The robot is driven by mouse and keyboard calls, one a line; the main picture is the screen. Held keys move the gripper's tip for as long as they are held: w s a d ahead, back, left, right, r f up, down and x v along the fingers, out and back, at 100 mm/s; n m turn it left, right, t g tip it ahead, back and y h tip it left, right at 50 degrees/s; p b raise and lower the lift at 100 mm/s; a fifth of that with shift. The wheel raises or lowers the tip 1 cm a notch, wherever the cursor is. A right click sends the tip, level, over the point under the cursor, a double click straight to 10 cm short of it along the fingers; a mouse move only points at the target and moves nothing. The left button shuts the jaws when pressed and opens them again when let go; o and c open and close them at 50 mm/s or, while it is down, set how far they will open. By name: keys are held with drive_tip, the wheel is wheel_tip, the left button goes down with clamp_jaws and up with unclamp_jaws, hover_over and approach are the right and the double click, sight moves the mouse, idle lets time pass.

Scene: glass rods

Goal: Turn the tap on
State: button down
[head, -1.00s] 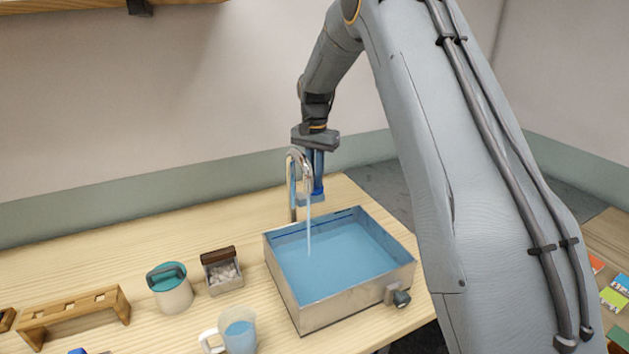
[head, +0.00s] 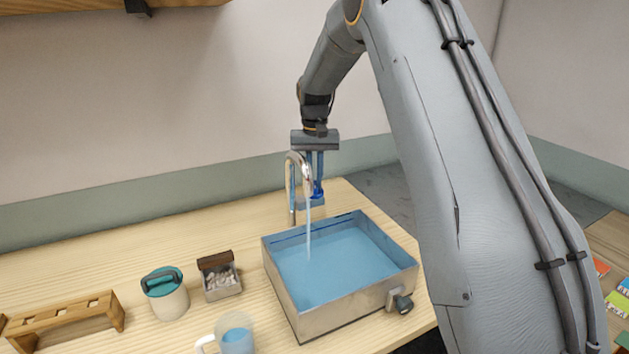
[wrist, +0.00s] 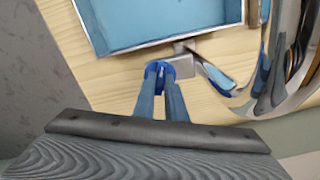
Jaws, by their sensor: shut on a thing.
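The chrome tap (head: 291,180) has a curved spout behind the metal basin (head: 330,309). A thin stream of water (head: 308,232) runs from it into the basin, which holds blue water. My gripper (head: 316,190) points down just behind and right of the spout. Its blue fingers are shut on the tap's blue handle (wrist: 151,69), which shows between and around the fingertips in the wrist view. The spout (wrist: 285,70) is at the right there, apart from the fingers. The fingers hide part of the handle.
A grey knob (head: 403,304) sticks out from the basin's front right. A mug (head: 237,340), a teal-lidded jar (head: 168,301), a small box of pale lumps (head: 221,284) and a wooden rack (head: 65,318) stand to the left. The back left of the table is clear.

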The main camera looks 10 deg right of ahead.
drive_tip(key=shift+w+r, duration=0.1)
drive_tip(key=c, duration=1.8)
unclamp_jaws()
drive_tip(key=shift+r+b, duration=1.45)
drive_tip(key=shift+r, duration=2.45)
